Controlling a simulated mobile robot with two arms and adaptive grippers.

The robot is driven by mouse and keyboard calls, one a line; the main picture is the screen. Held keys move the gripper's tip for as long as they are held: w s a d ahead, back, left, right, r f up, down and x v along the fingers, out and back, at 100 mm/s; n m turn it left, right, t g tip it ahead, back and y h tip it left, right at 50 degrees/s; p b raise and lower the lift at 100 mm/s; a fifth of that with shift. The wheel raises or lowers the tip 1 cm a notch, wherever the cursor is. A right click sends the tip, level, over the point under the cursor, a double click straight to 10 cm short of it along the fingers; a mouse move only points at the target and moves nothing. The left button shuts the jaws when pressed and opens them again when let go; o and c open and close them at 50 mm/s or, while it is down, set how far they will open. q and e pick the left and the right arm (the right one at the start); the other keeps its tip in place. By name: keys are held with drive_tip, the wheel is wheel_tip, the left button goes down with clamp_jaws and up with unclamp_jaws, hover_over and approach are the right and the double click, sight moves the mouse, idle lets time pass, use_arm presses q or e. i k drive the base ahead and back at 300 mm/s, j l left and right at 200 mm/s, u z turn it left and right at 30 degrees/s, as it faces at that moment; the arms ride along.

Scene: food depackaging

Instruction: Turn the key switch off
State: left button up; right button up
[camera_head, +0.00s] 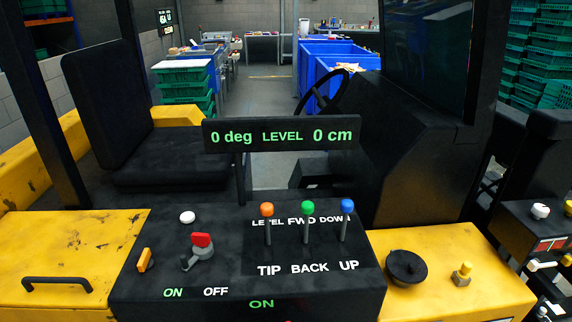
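The key switch (202,247) sits on the left part of the black control panel (225,272). It has a grey round body with a red top piece standing up. A grey pointed part reaches down and left, toward the green ON label (173,293). The white OFF label (215,292) is to its lower right. A green ON readout (262,304) shows at the panel's front. Neither of my grippers is in view.
An orange rocker (145,260) and white button (187,217) flank the switch. Levers with orange (267,209), green (308,207) and blue (347,205) knobs stand to the right. Above them, a display (281,135) reads 0 deg, LEVEL, 0 cm.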

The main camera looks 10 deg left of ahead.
sight(199, 253)
drive_tip(key=u, duration=1.45)
